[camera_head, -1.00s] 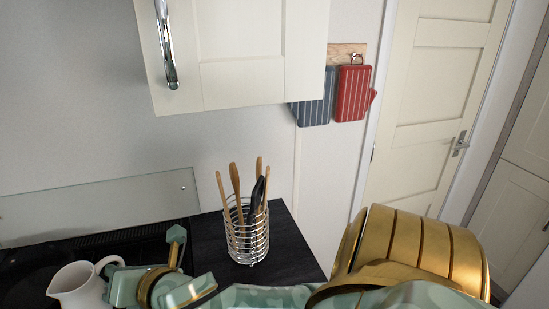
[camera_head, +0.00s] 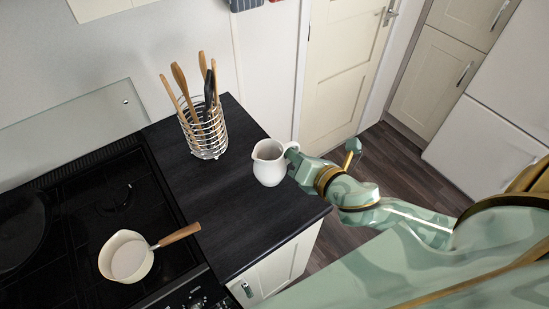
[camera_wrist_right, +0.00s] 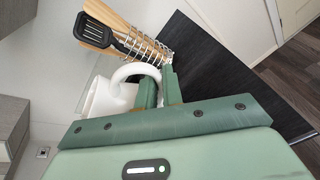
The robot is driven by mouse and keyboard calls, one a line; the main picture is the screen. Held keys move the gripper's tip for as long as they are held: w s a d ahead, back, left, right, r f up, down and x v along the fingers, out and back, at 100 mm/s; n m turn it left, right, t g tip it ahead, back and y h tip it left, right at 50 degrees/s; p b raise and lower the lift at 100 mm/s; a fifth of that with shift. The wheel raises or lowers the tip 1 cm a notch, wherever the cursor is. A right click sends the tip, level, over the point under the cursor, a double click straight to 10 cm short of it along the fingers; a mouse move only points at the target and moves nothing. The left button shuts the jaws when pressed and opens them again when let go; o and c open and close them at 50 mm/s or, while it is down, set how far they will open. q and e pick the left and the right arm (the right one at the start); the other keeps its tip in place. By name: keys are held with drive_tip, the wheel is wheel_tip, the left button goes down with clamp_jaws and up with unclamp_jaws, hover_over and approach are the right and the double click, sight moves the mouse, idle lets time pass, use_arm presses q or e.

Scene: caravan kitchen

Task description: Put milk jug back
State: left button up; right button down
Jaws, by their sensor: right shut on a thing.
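The white milk jug (camera_head: 269,165) is at the right side of the dark worktop, upright or nearly so. My right gripper (camera_head: 293,157) is shut on its handle from the right. In the wrist view the jug (camera_wrist_right: 103,100) is left of the fingers, and its curved handle passes to my right gripper (camera_wrist_right: 158,88). I cannot tell whether the jug's base touches the worktop. My left gripper is out of view.
A wire utensil holder (camera_head: 205,133) with wooden tools stands behind and left of the jug. A cream saucepan (camera_head: 127,257) sits on the black hob (camera_head: 80,205). The worktop (camera_head: 225,210) is clear between holder and front edge. Floor (camera_head: 400,160) lies beyond its right edge.

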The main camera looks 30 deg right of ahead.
drive_tip(key=shift+n+y, duration=0.5)
drive_tip(key=shift+y, duration=0.1)
drive_tip(key=w+d+f+b, duration=0.1)
drive_tip(key=w+f, duration=0.2)
drive_tip(key=f, duration=0.1)
drive_tip(key=w+d+f+b, duration=0.1)
drive_tip(key=w+f, duration=0.2)
drive_tip(key=w+d+f+b, duration=0.1)
drive_tip(key=w+f, duration=0.3)
drive_tip(key=shift+d+f, duration=0.3)
drive_tip(key=shift+f, duration=0.05)
drive_tip(key=shift+w+f, duration=0.15)
drive_tip(key=shift+f, duration=0.05)
wheel_tip(320, 180, down, 3)
drive_tip(key=shift+w+f+b, duration=0.15)
drive_tip(key=shift+f+b, duration=0.05)
drive_tip(key=shift+b, duration=0.65)
drive_tip(key=c, duration=1.5)
unclamp_jaws()
drive_tip(key=shift+c, duration=0.2)
